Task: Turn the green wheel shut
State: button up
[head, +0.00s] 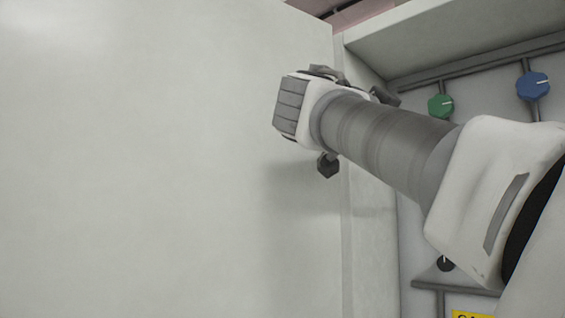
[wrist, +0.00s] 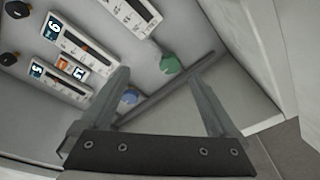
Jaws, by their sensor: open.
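The green wheel (head: 440,106) is a small knob with a pale pointer mark, mounted on a dark pipe on the grey panel inside the cabinet. In the wrist view the green wheel (wrist: 170,64) shows near the fingertips, in the gap between them and toward the right finger. My gripper (wrist: 158,77) is open and empty, pointing toward the panel. It looks short of the wheel, with no contact visible. In the head view my arm reaches across to the cabinet's left edge, and my gripper is largely hidden behind it.
A large white panel (head: 150,160) fills the left. Displays (wrist: 70,70) and black knobs (wrist: 18,9) line the cabinet panel.

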jog(key=shift+w+d+r+m+h+p, duration=0.35)
jog(key=shift+w+d+r+p, duration=1)
jog(key=shift+d, duration=1.05)
jog(key=shift+w+d+r+m+h+p, duration=0.1)
jog(key=shift+w+d+r+m+p, duration=0.35)
jog(key=shift+w+d+r+p, duration=1.4)
jog(key=shift+w+d+r+m+h+p, duration=0.35)
jog(key=shift+w+d+p, duration=0.8)
jog(key=shift+d, duration=1.75)
jog(key=c, duration=1.4)
jog(key=shift+o, duration=0.2)
